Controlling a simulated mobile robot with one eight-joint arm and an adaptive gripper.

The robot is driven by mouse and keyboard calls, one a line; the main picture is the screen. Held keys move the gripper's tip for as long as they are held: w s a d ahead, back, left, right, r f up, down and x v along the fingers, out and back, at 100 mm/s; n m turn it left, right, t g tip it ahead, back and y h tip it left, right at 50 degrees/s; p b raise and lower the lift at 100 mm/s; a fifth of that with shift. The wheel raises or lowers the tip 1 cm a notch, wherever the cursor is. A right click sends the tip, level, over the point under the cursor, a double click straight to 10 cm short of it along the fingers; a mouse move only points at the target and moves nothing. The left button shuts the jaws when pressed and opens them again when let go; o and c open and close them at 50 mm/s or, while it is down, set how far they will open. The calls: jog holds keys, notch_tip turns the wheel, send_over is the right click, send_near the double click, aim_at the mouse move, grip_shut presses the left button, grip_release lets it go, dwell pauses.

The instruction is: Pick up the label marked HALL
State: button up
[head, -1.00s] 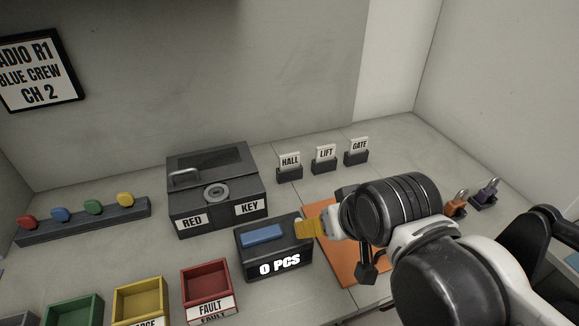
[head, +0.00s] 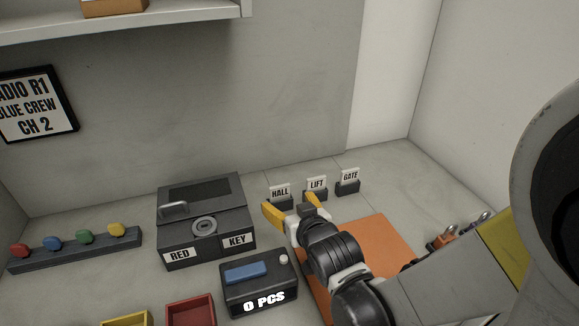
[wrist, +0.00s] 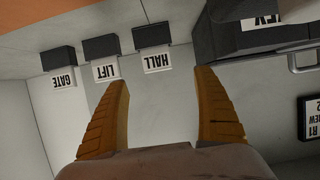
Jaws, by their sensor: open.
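The HALL label (head: 280,191) is a white card standing in a small dark holder (head: 283,203) on the counter, left of the LIFT label (head: 317,183) and the GATE label (head: 349,175). My gripper (head: 288,207) is in front of the HALL and LIFT holders, fingers open and empty. In the wrist view the picture is upside down; the HALL label (wrist: 158,63) lies ahead of the gap between my yellow fingers (wrist: 162,105), with nothing between them. The LIFT label (wrist: 106,72) is near the left fingertip there. The gripper partly hides the lower HALL and LIFT holders.
The dark box marked RED KEY (head: 205,222) stands left of the labels. The counter device marked 0 PCS (head: 260,283) and an orange mat (head: 375,245) lie nearer. A shelf (head: 150,25) hangs at upper left. Padlocks (head: 445,238) stand at right.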

aim_at(280, 191)
jog(key=b+x, duration=0.1)
jog(key=x, duration=0.4)
jog(key=shift+f, duration=0.15)
jog(key=b+x, duration=0.1)
jog(key=x, duration=0.2)
jog(key=b+x, duration=0.1)
jog(key=x, duration=0.1)
jog(key=shift+w+d+f+b, duration=0.15)
jog(key=shift+w+d+b, duration=0.1)
jog(key=shift+b, duration=0.05)
jog(key=c, duration=1.2)
